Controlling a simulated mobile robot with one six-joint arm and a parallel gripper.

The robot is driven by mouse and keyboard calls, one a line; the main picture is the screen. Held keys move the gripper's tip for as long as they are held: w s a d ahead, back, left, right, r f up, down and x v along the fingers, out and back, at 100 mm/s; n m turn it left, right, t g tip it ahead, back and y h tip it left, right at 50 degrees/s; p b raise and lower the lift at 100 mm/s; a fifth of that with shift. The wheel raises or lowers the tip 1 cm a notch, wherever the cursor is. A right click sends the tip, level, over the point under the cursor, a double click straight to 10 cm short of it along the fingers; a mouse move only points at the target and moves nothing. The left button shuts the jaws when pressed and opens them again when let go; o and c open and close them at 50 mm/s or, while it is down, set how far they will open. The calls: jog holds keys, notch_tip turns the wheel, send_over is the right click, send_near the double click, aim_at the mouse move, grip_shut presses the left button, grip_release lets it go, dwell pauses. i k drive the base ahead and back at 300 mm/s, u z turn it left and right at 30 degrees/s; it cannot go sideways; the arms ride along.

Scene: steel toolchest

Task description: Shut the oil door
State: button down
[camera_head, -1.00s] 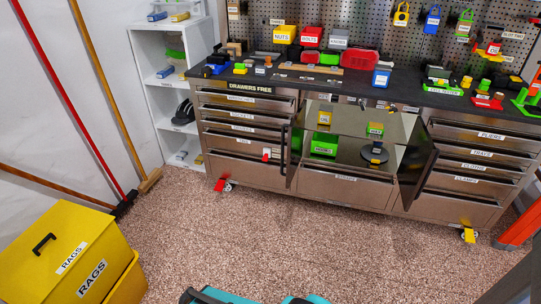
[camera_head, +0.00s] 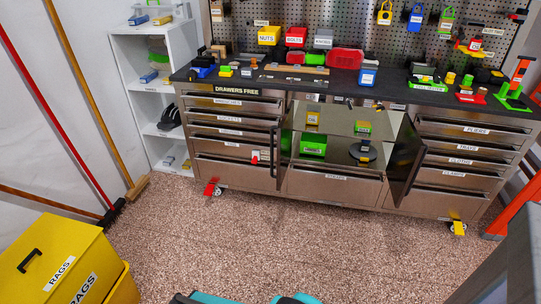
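The steel toolchest (camera_head: 335,188) has an open middle compartment with two doors swung outward. The left door (camera_head: 280,155) stands nearly edge-on beside the left drawers, with a dark handle. The right door (camera_head: 404,158) stands open at an angle in front of the right drawers. No readable label tells me which one is the oil door. My gripper is not in view; only teal parts of my body show at the bottom edge.
Speckled floor in front of the chest is clear. A yellow RAGS bin (camera_head: 62,262) stands at lower left, with brooms against the left wall. A grey panel (camera_head: 510,265) fills the lower right, and an orange stand (camera_head: 510,205) is beside the chest. Red and yellow casters jut out below.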

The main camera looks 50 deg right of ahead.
aim_at(285, 130)
jog(key=i, duration=0.9)
jog(key=u, duration=0.05)
